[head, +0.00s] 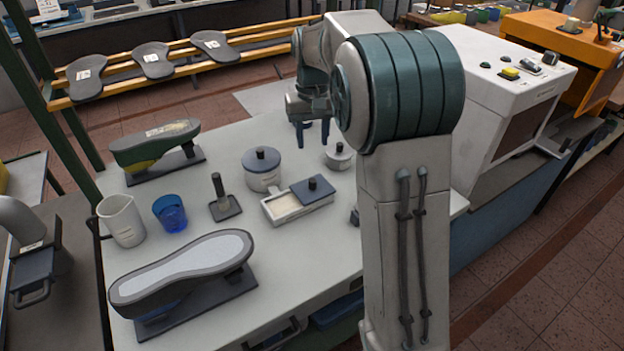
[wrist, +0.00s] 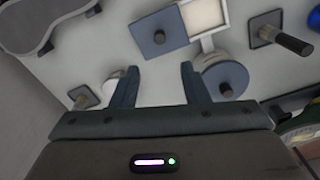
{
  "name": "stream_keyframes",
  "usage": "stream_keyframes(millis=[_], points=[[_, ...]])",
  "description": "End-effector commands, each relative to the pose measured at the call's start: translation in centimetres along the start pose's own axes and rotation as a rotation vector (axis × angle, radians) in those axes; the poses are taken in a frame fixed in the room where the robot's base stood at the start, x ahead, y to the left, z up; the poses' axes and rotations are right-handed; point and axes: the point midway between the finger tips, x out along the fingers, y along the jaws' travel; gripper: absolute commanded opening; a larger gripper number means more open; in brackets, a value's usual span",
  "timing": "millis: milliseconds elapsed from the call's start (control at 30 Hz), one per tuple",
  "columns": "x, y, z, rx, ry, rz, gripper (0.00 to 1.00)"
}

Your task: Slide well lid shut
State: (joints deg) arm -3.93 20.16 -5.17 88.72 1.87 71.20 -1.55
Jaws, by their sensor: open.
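The well (head: 284,208) is a pale rectangular box on the white bench. Its grey lid (head: 312,194) with a dark knob covers the right part, leaving the cream inside open at the left. The lid (wrist: 150,22) also shows at the top of the wrist view, beside the well's open part (wrist: 205,15). My gripper (head: 312,142) is open and empty, fingers pointing down, behind the well in the head view. In the wrist view the gripper (wrist: 159,69) shows both fingers apart, with bare bench between them; the lid is ahead of the fingertips, not between them.
A lidded pot (head: 262,178) stands close behind the well, and a smaller pot (head: 338,158) is near my fingers. A brush-like tool (head: 224,205), a blue cup (head: 170,213) and a white jug (head: 122,220) stand left. A shoe last (head: 185,270) is in front. My arm hides the bench's right part.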

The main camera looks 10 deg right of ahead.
Motion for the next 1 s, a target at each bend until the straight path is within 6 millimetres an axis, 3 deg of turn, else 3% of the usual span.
stream_keyframes(millis=[167, 600, 800, 1000], points=[[2.1, 0.0, 0.0, 0.000, -0.004, 0.000, 0.41], [10.9, 0.0, 0.1, 0.000, -0.003, 0.000, 0.41], [13.1, 0.0, 0.0, 0.000, -0.001, 0.000, 0.41], [13.6, 0.0, 0.0, 0.000, 0.000, 0.000, 0.41]])
